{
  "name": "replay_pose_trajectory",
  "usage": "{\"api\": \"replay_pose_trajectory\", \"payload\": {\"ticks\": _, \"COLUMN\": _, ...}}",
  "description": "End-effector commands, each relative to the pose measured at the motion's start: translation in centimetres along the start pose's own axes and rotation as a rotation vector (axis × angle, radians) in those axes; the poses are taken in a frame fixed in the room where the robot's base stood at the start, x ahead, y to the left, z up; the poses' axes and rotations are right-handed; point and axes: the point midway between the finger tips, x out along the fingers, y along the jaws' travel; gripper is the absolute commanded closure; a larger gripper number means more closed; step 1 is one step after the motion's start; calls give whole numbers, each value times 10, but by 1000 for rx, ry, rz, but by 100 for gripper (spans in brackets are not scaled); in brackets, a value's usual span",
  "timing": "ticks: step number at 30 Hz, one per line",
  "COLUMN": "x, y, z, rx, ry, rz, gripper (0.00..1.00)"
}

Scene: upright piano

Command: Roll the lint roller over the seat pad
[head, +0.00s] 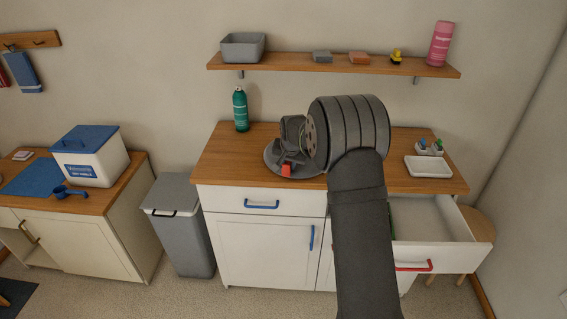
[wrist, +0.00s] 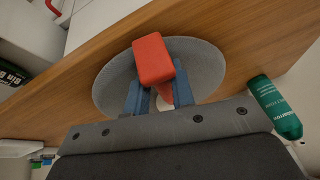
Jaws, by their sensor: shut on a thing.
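The round grey seat pad (head: 272,158) lies flat on the wooden counter; it also shows in the wrist view (wrist: 112,88). My gripper (head: 288,158) is over the pad, pointing down. In the wrist view its two blue fingers (wrist: 157,94) are shut on a red, block-ended thing (wrist: 153,60), which looks like the lint roller (head: 286,170). A pale bit shows between the fingers, but most of the lower part is hidden. I cannot tell whether the roller touches the pad. My arm hides part of the pad's right side in the head view.
A green spray bottle (head: 240,110) stands at the counter's back left. A white tray (head: 428,167) and a small holder (head: 428,148) are at the right. The drawer (head: 430,225) with the red handle is open. A shelf (head: 300,62) hangs above.

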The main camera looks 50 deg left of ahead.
Motion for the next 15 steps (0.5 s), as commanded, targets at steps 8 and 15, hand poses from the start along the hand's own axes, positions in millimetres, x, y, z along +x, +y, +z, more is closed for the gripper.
{"api": "replay_pose_trajectory", "payload": {"ticks": 8, "x": -2, "y": 13, "z": 0, "rx": 1, "ry": 0, "rz": 0, "gripper": 100}}
{"api": "replay_pose_trajectory", "payload": {"ticks": 15, "x": -3, "y": 12, "z": -1, "rx": 0, "ry": 0, "rz": 0, "gripper": 100}}
